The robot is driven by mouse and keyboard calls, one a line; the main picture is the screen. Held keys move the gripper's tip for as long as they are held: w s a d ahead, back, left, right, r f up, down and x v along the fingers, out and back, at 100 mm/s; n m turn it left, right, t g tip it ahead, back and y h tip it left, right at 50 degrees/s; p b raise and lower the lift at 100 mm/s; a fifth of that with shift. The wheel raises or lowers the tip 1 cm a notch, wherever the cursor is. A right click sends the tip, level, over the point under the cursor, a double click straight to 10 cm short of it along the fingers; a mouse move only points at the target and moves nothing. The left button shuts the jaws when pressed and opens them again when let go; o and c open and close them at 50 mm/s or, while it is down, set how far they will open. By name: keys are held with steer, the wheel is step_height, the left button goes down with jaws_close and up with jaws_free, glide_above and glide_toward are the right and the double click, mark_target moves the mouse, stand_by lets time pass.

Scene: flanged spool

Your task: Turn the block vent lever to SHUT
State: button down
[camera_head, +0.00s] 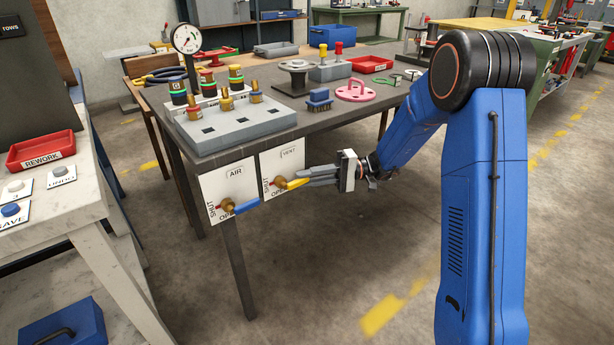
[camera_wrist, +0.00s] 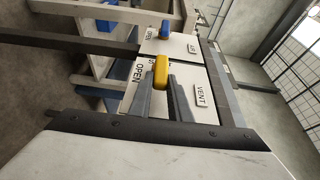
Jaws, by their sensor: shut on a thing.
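The vent lever (camera_head: 296,183) has a yellow handle on a brass valve body, mounted on a white VENT plate (camera_head: 290,157) at the front edge of the table. The plate has SHUT at its left side and OPEN at the lower right, partly covered. The handle points right, on the OPEN side. My gripper (camera_head: 307,180) reaches in from the right and is shut on the yellow handle. In the wrist view the handle's yellow end (camera_wrist: 161,72) sits between the two grey fingertips (camera_wrist: 162,83).
Left of it is a white AIR plate (camera_head: 225,183) with a blue lever (camera_head: 247,206) pointing right, close to the vent lever. Floor in front is clear.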

steer(key=shift+f, duration=0.15)
stand_by(0.4)
steer(key=c, duration=1.6)
jaws_free()
steer(key=shift+c, duration=0.2)
steer(key=shift+d, duration=0.1)
steer(key=w+d, duration=0.3)
steer(key=d, duration=1.4)
steer(key=shift+w+f, duration=0.15)
steer(key=shift+w, duration=0.05)
